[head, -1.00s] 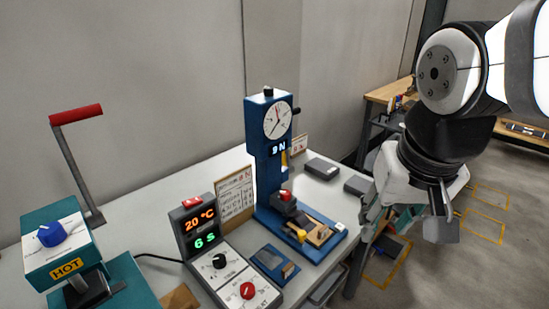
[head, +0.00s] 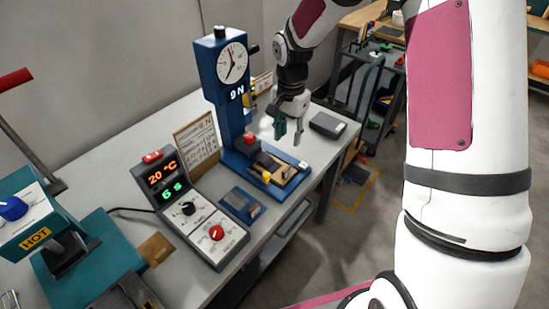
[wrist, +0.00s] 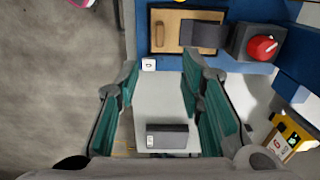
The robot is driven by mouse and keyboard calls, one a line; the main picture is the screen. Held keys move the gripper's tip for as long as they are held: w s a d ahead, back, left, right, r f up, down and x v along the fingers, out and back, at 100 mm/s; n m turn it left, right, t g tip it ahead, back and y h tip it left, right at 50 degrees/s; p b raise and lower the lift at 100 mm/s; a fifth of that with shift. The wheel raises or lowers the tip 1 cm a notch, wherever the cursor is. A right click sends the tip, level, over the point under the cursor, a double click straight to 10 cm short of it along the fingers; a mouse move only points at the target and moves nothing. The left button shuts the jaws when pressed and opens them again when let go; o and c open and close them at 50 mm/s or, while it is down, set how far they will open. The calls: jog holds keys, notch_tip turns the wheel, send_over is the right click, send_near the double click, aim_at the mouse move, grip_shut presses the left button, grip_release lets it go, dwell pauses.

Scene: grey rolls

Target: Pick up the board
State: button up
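A tan board (head: 287,172) lies on the blue base of the press (head: 240,95), partly covered by a dark piece. In the wrist view the tan board (wrist: 165,30) is at the top, with a dark grey strip (wrist: 204,36) across its right part. A small dark-blue plate (head: 238,204) lies on the bench left of the press base; I cannot tell which of the two is meant. My gripper (head: 289,133) is open and empty, above the bench behind the press base. Its teal finger pads (wrist: 165,100) are wide apart in the wrist view.
A grey block (head: 328,124) lies on the bench right of my gripper; one shows between the fingers below (wrist: 167,138). A red knob (wrist: 262,47) sits beside the board. A control box (head: 200,208) and a teal heater (head: 75,235) stand left.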

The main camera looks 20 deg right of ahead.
aim_at(288, 167)
jog(key=f, duration=0.9)
jog(key=shift+w+f+p, duration=0.25)
jog(key=shift+f+p, duration=0.05)
jog(key=shift+p, duration=0.1)
jog(key=shift+s+d+f+p, duration=0.1)
jog(key=shift+f+p, duration=0.2)
jog(key=shift+f, duration=1)
jog(key=shift+s+f+p, duration=0.1)
jog(key=shift+f+p, duration=0.15)
jog(key=shift+f, duration=1.05)
jog(key=shift+c, duration=0.2)
grip_shut()
